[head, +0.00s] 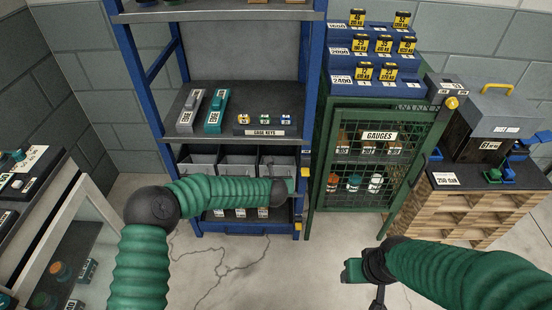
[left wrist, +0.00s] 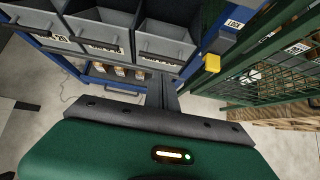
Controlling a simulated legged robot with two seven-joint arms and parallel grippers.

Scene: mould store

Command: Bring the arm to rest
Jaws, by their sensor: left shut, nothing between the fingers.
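My left arm reaches in from the left in the head view, bent at a dark elbow, its green forearm pointing right. My left gripper (head: 299,190) is at its end, in front of the blue rack's right post and small in this view. In the left wrist view my left gripper (left wrist: 162,92) has its dark fingers together, shut and empty, pointing toward the grey bins. My right arm comes in from the right. My right gripper (head: 378,300) points down at the lower edge, partly cut off; its finger state is unclear.
A pale cabinet (head: 90,205) is at left. Cracked floor (head: 240,270) is open.

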